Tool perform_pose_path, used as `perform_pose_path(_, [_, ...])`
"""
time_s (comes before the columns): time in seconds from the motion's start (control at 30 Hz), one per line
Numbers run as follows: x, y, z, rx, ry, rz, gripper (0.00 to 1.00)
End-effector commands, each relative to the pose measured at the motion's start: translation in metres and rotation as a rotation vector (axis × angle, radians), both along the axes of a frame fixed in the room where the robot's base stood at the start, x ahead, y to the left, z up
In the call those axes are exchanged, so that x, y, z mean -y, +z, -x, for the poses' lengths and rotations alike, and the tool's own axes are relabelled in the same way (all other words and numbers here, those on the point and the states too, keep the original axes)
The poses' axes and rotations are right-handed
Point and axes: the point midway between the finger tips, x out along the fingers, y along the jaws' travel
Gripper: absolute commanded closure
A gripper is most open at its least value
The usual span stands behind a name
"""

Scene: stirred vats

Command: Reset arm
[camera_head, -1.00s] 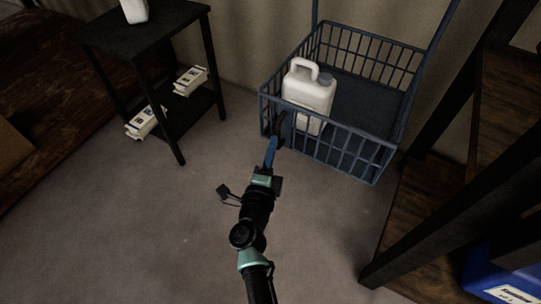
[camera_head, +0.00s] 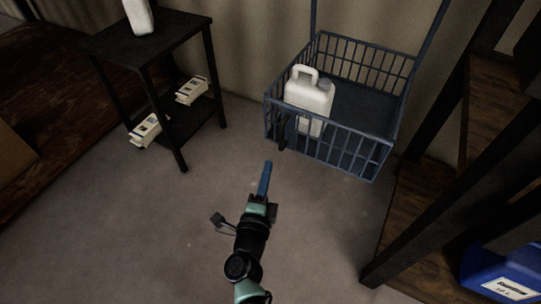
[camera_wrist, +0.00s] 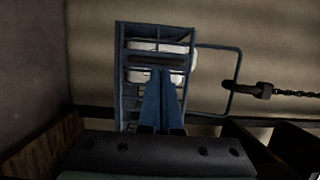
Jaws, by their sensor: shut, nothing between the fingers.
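My gripper (camera_head: 267,166) is shut and empty. In the head view it is over the bare floor, in front of the blue wire basket (camera_head: 340,155) and apart from it. In the wrist view the blue fingers of my gripper (camera_wrist: 162,78) lie together and overlap the basket (camera_wrist: 128,45) behind them. A white jug (camera_head: 309,92) with a handle stands upright in the basket's left part. It also shows through the bars in the wrist view (camera_wrist: 180,48), partly hidden by them and by my fingers.
A black side table (camera_head: 150,45) at the upper left bears a white bottle (camera_head: 139,15), with white boxes (camera_head: 146,130) on its lower shelf. A wooden shelf with a dark frame (camera_head: 420,215) stands at the right, with a blue container (camera_head: 500,272). The middle floor is clear.

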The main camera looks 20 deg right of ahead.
Motion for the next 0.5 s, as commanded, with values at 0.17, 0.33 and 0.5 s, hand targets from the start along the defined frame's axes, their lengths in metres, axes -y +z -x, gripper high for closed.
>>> perform_pose_path(0.17, [-0.025,0.002,0.029,-0.002,0.002,-0.001,1.00])
perform_pose_path(0.33, [-0.038,0.000,0.043,-0.001,0.002,-0.001,1.00])
perform_pose_path(0.5, [-0.041,-0.001,0.047,0.000,0.000,-0.001,1.00])
